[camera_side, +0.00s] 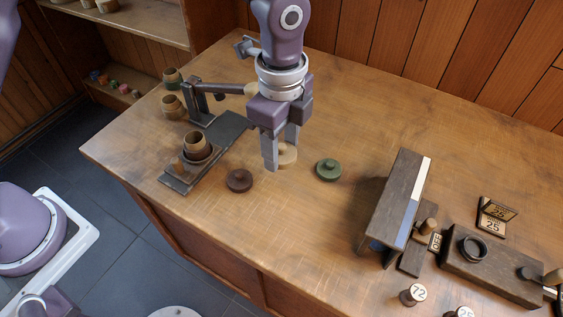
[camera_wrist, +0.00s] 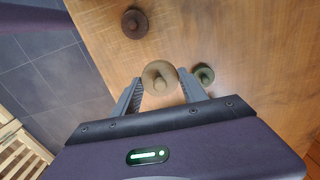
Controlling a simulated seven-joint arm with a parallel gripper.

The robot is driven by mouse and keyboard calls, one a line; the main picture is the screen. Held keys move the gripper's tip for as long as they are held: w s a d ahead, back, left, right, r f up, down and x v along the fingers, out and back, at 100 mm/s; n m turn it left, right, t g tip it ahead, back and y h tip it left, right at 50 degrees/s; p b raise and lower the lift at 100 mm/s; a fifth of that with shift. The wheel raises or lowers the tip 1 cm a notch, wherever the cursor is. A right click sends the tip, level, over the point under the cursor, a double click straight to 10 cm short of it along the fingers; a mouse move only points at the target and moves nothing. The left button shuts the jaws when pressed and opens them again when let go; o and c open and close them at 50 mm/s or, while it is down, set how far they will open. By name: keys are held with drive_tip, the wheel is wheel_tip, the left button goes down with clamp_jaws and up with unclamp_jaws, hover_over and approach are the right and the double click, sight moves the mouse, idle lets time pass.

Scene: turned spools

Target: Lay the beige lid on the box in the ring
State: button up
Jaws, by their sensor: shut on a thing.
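The beige lid (camera_side: 288,154) is a round disc with a knob, seen knob-up in the wrist view (camera_wrist: 160,77). My gripper (camera_side: 280,157) is shut on it, one finger on each side; the near finger hides part of it in the side view. I cannot tell how high it is above the table. The box (camera_side: 197,144) is a brown turned wooden pot with an open top. It stands upright in the ring (camera_side: 192,159) on a dark board, left of my gripper. The box is not in the wrist view.
A dark brown lid (camera_side: 239,180) lies between the gripper and the board; a green lid (camera_side: 328,169) lies right. A post with a wooden-handled lever (camera_side: 225,88) stands behind the board, beside two pots (camera_side: 173,107). A slanted panel (camera_side: 393,200) stands at right.

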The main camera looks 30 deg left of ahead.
wheel_tip(320, 180, up, 8)
drive_tip(key=shift+f, duration=0.1)
drive_tip(key=shift+w+a+r, duration=0.1)
drive_tip(key=shift+a+r, duration=0.1)
drive_tip(key=shift+a, duration=0.4)
drive_tip(key=a+n, duration=0.3)
drive_tip(key=a, duration=0.8)
drive_tip(key=n, duration=0.3)
hover_over(194, 137)
wheel_tip(194, 137, down, 4)
drive_tip(key=f, duration=0.1)
drive_tip(key=shift+f, duration=3.4)
drive_tip(key=shift+f, duration=0.75)
